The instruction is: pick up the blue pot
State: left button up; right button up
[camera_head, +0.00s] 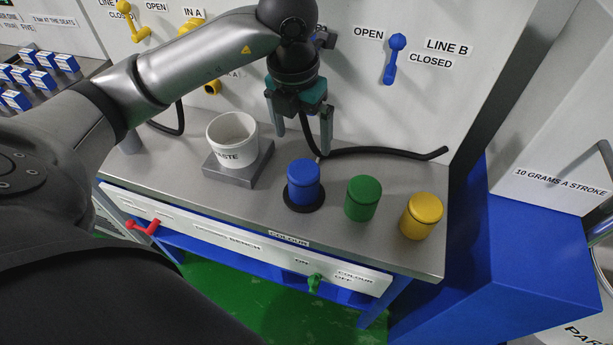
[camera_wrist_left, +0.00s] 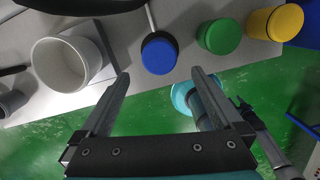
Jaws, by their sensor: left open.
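The blue pot (camera_head: 304,184) stands upright on a black round disc (camera_head: 290,202) on the steel bench. It also shows from above in the left wrist view (camera_wrist_left: 159,56). My left gripper (camera_head: 302,137) hangs above and behind the pot, pointing down, in the head view. Its fingers are apart with nothing between them. In the left wrist view the left gripper (camera_wrist_left: 160,76) has the pot just beyond its fingertips, between their lines. My right gripper cannot be made out in these views.
A green pot (camera_head: 362,198) and a yellow pot (camera_head: 421,216) stand to the right of the blue one. A white waste tub (camera_head: 232,138) sits on a grey block (camera_head: 222,175) to the left. A black hose (camera_head: 385,151) lies behind the pots. The bench front (camera_head: 205,212) has valve levers.

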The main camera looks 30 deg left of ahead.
aim_at(305, 168)
pick_arm(q)
jog(key=f, duration=0.3)
jog(key=f+b, duration=0.1)
jog(key=f, duration=0.2)
jog(key=w+f, duration=0.1)
jog(key=f, duration=0.2)
jog(key=shift+f+b, duration=0.35)
jog(key=shift+f, duration=0.05)
notch_tip(305, 168, down, 4)
jog(key=shift+f+b, duration=0.2)
jog(key=shift+b, duration=0.25)
jog(key=shift+a+f, duration=0.1)
jog(key=shift+f, duration=0.25)
jog(key=shift+c, duration=0.4)
jog(key=shift+r, duration=0.1)
jog(key=c, duration=1.3)
